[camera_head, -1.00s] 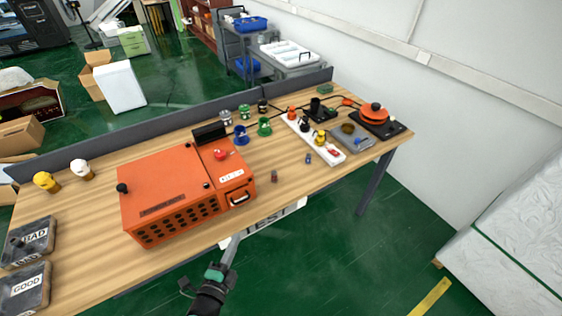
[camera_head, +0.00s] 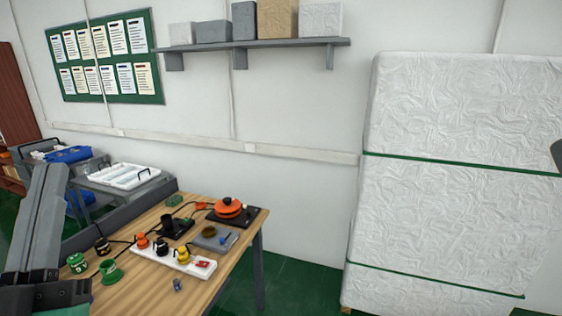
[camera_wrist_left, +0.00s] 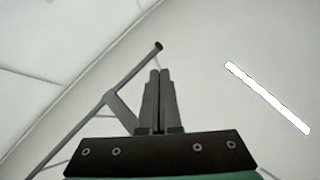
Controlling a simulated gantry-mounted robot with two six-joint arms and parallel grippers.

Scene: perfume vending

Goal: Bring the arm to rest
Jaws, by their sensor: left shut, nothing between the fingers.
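My left gripper (camera_head: 48,178) stands at the left edge of the head view, close to the camera, its grey fingers pointing up. It is beside and in front of the wooden table (camera_head: 215,282), touching nothing that I can see. In the left wrist view the two fingers of the left gripper (camera_wrist_left: 159,74) lie together, shut and empty, against a pale ceiling. My right gripper does not show.
The table holds a white strip (camera_head: 178,262) with small parts, green pieces (camera_head: 110,271) and an orange round item (camera_head: 228,208) on a black plate. A wall shelf (camera_head: 250,46) carries boxes. A tall white wrapped stack (camera_head: 460,180) stands at right.

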